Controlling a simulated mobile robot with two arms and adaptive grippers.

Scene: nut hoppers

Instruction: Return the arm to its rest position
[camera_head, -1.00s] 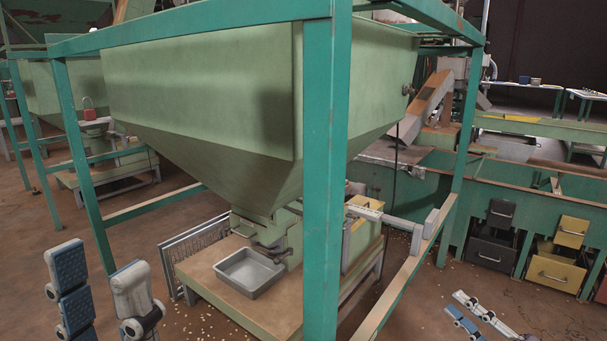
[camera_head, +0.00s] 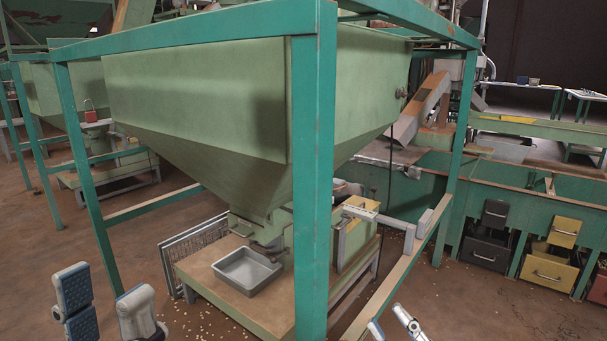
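My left gripper (camera_head: 107,302) is at the lower left of the head view. Its two fingers, one with a blue ribbed pad, stand well apart with nothing between them. It is in front of the green hopper frame, over the floor. My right gripper (camera_head: 388,322) shows only at the bottom edge, right of the front post. Its fingertips are apart and I see nothing between them. The rest of both arms is out of view or cut off.
A green hopper (camera_head: 200,100) hangs in a teal frame whose front post (camera_head: 315,190) stands close ahead. A metal tray (camera_head: 248,272) sits on the platform below. Drawers (camera_head: 545,271) line the right side. Bits are scattered on the floor.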

